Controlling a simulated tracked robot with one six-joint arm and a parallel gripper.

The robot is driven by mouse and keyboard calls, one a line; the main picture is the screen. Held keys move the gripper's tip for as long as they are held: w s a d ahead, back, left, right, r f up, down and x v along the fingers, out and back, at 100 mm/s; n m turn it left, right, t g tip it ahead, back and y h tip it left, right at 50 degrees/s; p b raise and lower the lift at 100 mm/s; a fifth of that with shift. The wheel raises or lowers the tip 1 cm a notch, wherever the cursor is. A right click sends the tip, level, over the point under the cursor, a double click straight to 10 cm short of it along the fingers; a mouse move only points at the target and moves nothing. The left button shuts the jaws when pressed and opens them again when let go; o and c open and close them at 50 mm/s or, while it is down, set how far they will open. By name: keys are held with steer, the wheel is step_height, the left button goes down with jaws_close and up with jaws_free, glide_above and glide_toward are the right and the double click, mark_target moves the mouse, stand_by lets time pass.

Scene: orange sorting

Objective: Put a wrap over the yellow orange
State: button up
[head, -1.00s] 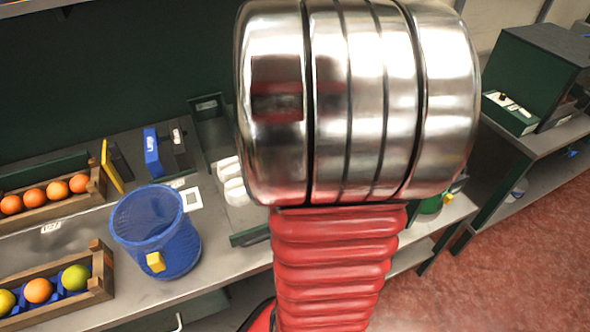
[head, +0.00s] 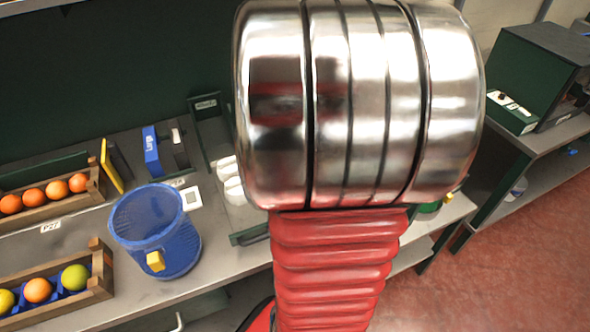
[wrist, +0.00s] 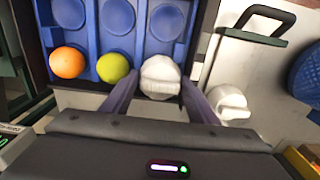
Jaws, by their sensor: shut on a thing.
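In the wrist view my gripper (wrist: 160,100) is shut on a white wrap (wrist: 160,74), which sits between its two fingers at the near end of a blue tray (wrist: 92,38). Whether an orange lies under this wrap is hidden. Beside it in the tray are a yellow-green orange (wrist: 113,68) and an orange one (wrist: 68,62). A second white wrap (wrist: 230,105) lies to the right. In the head view a yellow orange (head: 5,301) sits in the front crate, with an orange one (head: 38,290) and a green one (head: 75,277). My arm hides the gripper there.
A blue mesh basket (head: 157,235) stands right of the front crate (head: 98,262). A back crate (head: 92,195) holds several oranges. White rounded things (head: 231,178) lie in a tray beyond the basket. In the wrist view a dark handle (wrist: 255,38) and a blue edge (wrist: 306,72) are at right.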

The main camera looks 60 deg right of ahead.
steer(key=shift+s+a+f, duration=0.15)
steer(key=shift+s+f, duration=0.05)
stand_by(0.5)
steer(key=o, duration=1.1)
steer(key=shift+o, duration=0.2)
steer(key=shift+o, duration=0.7)
steer(key=shift+r, duration=4.2)
